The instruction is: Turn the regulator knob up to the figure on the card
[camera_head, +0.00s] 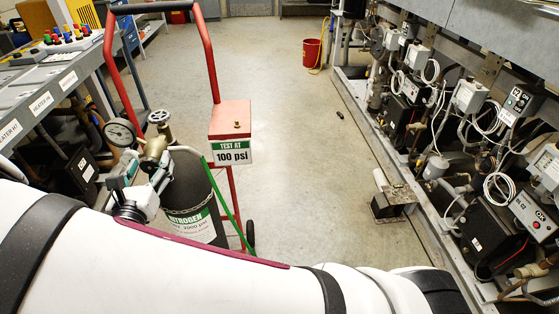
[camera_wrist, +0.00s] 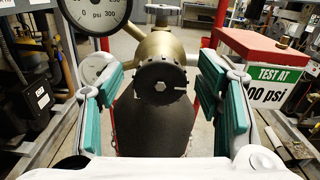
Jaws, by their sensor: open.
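The black regulator knob (camera_wrist: 163,86) faces my wrist camera, on the front of the brass regulator (camera_head: 153,150). A small pale mark shows on its right side. My gripper (camera_wrist: 164,72) is open, with one teal-padded finger left of the knob and one right, a gap showing on each side. In the head view my gripper (camera_head: 143,180) is at the regulator and the knob cannot be made out. The round gauge (camera_head: 119,132) is left of the regulator; its needle cannot be read. The card (camera_head: 232,152) reads "TEST AT 100 psi".
A dark nitrogen cylinder (camera_head: 192,205) stands chained on a red hand truck (camera_head: 208,55). A green hose (camera_head: 226,205) runs down its right side. A bench with heater labels (camera_head: 50,85) is at left, the compressor rack (camera_head: 470,150) at right. The floor between is mostly clear.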

